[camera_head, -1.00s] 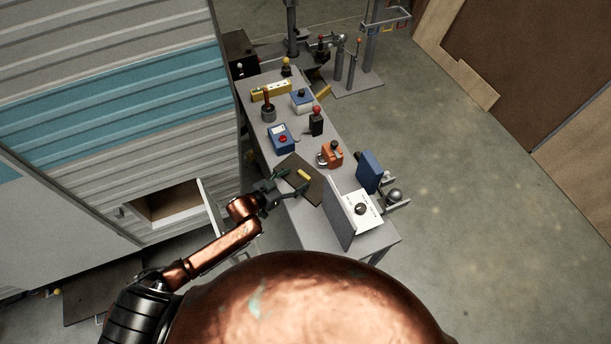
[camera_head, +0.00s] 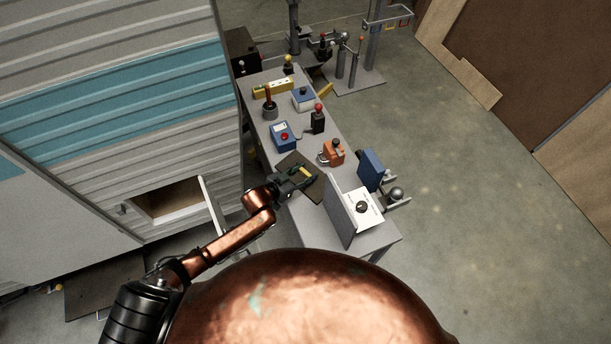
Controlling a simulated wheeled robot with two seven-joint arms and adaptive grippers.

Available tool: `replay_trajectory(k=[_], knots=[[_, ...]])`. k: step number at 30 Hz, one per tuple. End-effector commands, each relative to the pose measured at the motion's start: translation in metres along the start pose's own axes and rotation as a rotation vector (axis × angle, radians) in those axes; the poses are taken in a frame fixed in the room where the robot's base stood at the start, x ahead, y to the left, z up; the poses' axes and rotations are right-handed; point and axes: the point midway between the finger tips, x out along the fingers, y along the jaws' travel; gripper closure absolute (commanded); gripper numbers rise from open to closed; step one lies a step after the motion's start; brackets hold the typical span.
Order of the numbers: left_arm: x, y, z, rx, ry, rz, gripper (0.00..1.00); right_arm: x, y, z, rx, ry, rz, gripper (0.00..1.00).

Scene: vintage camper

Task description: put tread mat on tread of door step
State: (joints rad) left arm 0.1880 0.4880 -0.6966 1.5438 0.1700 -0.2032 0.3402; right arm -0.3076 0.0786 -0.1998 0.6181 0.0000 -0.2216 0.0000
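The tread mat (camera_head: 318,192) appears to be the dark brown flat piece on the grey workbench, with a small yellow grip (camera_head: 304,173) on top. My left gripper (camera_head: 305,177) is over the mat, its fingers apart on either side of the yellow grip. I cannot tell whether they touch it. A dark flat panel (camera_head: 100,290) low beside the camper at the lower left may be the door step; it is partly hidden by my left arm. My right gripper is not in view.
The workbench (camera_head: 285,222) also holds a white panel box with a black knob (camera_head: 361,208), an orange device (camera_head: 332,152), a blue box (camera_head: 283,136) and several other items. An open hatch door (camera_head: 211,210) stands out from the camper near my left arm. The floor (camera_head: 470,220) at right is clear.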

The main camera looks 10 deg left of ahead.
Motion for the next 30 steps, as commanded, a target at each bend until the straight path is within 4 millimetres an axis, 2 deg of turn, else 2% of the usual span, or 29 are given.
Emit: replay_trajectory(k=[2,14,23,30], knots=[[0.000,0.000,0.001,0.000,-0.001,0.000,0.65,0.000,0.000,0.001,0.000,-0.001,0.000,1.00],[0.000,0.000,0.000,0.000,0.000,0.000,0.92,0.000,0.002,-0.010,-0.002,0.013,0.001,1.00],[-0.002,0.000,-0.005,0.000,0.000,0.000,0.92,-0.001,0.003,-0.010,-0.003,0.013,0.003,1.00],[-0.014,0.000,-0.035,0.001,0.004,0.001,0.92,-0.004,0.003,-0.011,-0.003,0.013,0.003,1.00]])
